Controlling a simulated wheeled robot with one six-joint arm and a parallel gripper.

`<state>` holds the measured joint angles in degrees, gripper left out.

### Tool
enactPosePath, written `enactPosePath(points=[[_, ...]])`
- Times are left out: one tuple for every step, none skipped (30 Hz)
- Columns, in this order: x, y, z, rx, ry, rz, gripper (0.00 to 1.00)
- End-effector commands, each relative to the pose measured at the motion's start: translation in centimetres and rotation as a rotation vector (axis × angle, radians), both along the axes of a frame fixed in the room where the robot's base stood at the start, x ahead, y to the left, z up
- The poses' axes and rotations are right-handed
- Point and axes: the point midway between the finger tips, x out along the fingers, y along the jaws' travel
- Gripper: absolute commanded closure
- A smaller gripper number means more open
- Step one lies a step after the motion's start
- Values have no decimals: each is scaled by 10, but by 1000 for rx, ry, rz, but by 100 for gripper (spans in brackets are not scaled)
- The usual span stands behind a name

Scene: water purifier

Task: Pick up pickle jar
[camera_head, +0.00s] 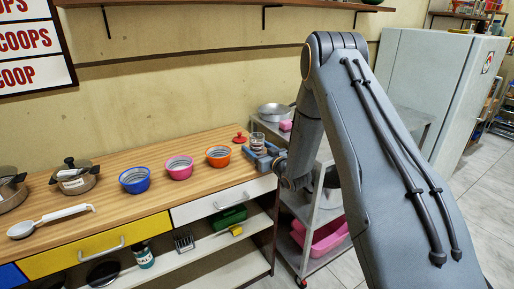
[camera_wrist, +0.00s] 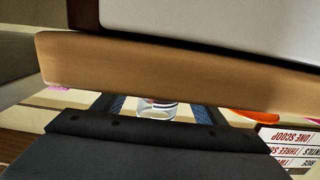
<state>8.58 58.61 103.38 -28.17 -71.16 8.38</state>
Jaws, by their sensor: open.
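A small clear glass jar (camera_head: 257,139), which looks like the pickle jar, stands at the right end of the wooden counter. My gripper (camera_head: 261,155) is open and low over the counter at the jar. In the wrist view the jar (camera_wrist: 157,108) shows between the two blue-grey fingers of my gripper (camera_wrist: 158,104). Only part of the jar shows there. I cannot tell whether either finger touches it. A small red lid-like piece (camera_head: 239,138) with a knob lies on the counter just left of the jar.
Orange (camera_head: 218,157), pink (camera_head: 179,168) and blue (camera_head: 134,181) bowls stand left along the wooden counter (camera_head: 105,204). A metal cart (camera_head: 318,205) stands to the right, with a pan (camera_head: 274,112) on top. A teal jar (camera_head: 144,257) stands on the lower shelf.

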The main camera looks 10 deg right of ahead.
Motion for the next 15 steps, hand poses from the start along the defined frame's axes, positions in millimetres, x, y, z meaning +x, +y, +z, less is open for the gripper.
enactPosePath(points=[[8,4,2,0,-2,2,35],[12,5,3,0,-1,2,35],[17,6,3,0,-1,1,35],[21,7,2,0,-1,1,35],[25,8,2,0,-1,1,35],[28,10,1,0,0,1,35],[31,10,1,0,0,1,35],[32,11,1,0,1,1,35],[34,12,0,0,1,1,35],[35,12,0,0,1,1,35],[35,12,0,0,1,1,35],[35,12,0,1,1,0,35],[35,12,0,1,1,0,35],[35,12,0,1,1,0,35],[35,12,0,1,1,0,35]])
